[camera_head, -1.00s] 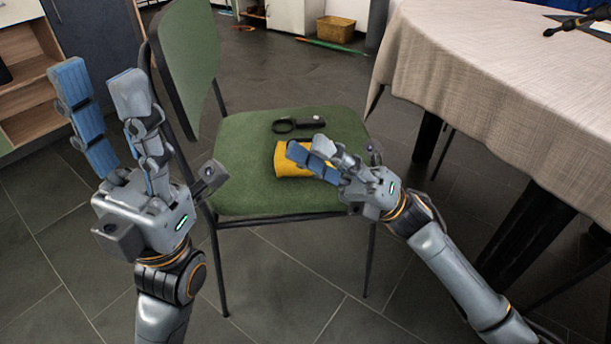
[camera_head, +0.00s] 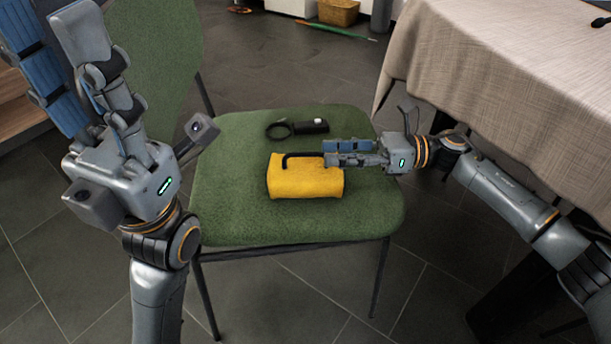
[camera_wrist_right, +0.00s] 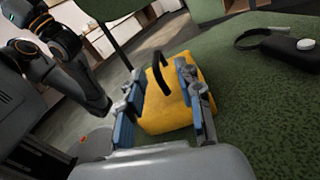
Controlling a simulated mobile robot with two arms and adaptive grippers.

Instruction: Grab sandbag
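The yellow sandbag (camera_head: 305,182) with a black handle (camera_head: 300,156) lies on the green chair seat. My right gripper (camera_head: 330,154) comes in from the right, level with the top of the sandbag, its fingertips near the right end of the handle. The right wrist view shows its two fingers (camera_wrist_right: 163,98) spread apart, with the handle (camera_wrist_right: 158,76) and the sandbag (camera_wrist_right: 172,108) showing between and beyond them. I cannot tell if the fingers touch the bag. My left gripper (camera_head: 45,22) is open and empty, raised at the left.
A black magnifier-like object (camera_head: 297,128) lies on the chair seat (camera_head: 240,215) behind the sandbag. The green chair backrest (camera_head: 150,70) rises at the left. A table with a beige cloth (camera_head: 500,90) stands at the right. The front of the seat is clear.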

